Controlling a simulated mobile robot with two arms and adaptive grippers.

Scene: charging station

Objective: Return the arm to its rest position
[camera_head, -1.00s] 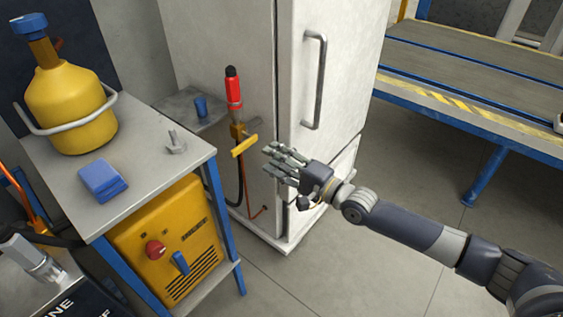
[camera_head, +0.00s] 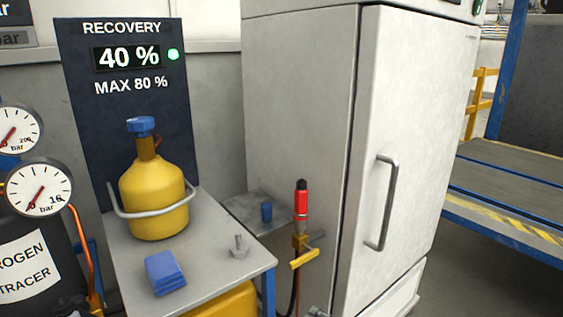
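My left gripper is not in view. A red-topped coupling (camera_head: 301,203) stands upright above the yellow handle, beside the white cabinet (camera_head: 300,110).
A grey-topped cart (camera_head: 215,275) holds a yellow recovery bottle (camera_head: 155,200), blue cloths (camera_head: 165,273) and a metal fitting (camera_head: 239,246). The recovery panel (camera_head: 130,125) reads 40 %, MAX 80 %. Pressure gauges (camera_head: 40,190) stand left. The cabinet handle (camera_head: 384,205) protrudes. A blue-framed bench (camera_head: 515,190) stands right.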

